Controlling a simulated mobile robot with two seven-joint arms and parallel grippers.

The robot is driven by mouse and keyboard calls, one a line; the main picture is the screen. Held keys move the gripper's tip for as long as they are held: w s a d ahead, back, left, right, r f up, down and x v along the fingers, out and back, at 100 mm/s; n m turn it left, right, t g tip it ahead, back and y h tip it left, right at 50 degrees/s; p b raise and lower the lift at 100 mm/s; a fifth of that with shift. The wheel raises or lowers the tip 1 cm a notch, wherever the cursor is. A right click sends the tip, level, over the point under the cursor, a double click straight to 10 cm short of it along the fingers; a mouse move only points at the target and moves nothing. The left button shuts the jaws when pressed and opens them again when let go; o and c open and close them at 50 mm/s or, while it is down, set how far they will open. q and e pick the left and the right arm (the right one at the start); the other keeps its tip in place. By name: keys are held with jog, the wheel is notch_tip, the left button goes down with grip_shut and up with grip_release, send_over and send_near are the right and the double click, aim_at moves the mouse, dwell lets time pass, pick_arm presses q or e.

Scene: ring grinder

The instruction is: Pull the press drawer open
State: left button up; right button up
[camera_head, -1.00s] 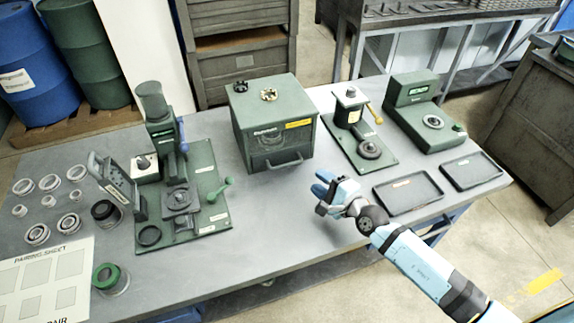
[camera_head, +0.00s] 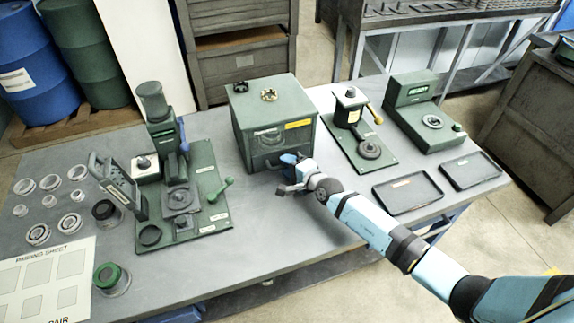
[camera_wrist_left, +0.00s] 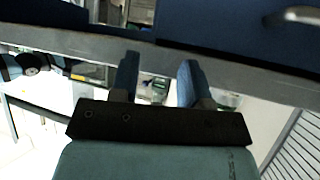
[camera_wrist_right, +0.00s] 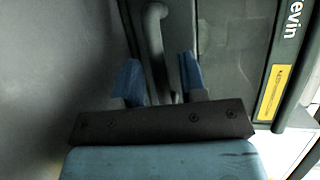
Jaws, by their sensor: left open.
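The green press box (camera_head: 248,112) stands in the middle of the table. Its drawer is low on the front face and looks shut. My right gripper (camera_head: 284,172) is in front of that face and hides most of the drawer handle. In the right wrist view the dark bar handle (camera_wrist_right: 156,45) runs between the two blue fingertips of my right gripper (camera_wrist_right: 160,78). The fingers stand apart, with gaps beside the handle. My left gripper (camera_wrist_left: 156,80) is open and empty in the left wrist view, and is out of the head view.
A lever press (camera_head: 182,190) stands left of the box. A small press with a yellow handle (camera_head: 358,125) and a green machine (camera_head: 425,115) stand right, with two black trays (camera_head: 407,192) in front.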

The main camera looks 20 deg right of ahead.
jog(key=shift+w+a, duration=0.15)
jog(key=shift+w, duration=0.15)
grip_shut()
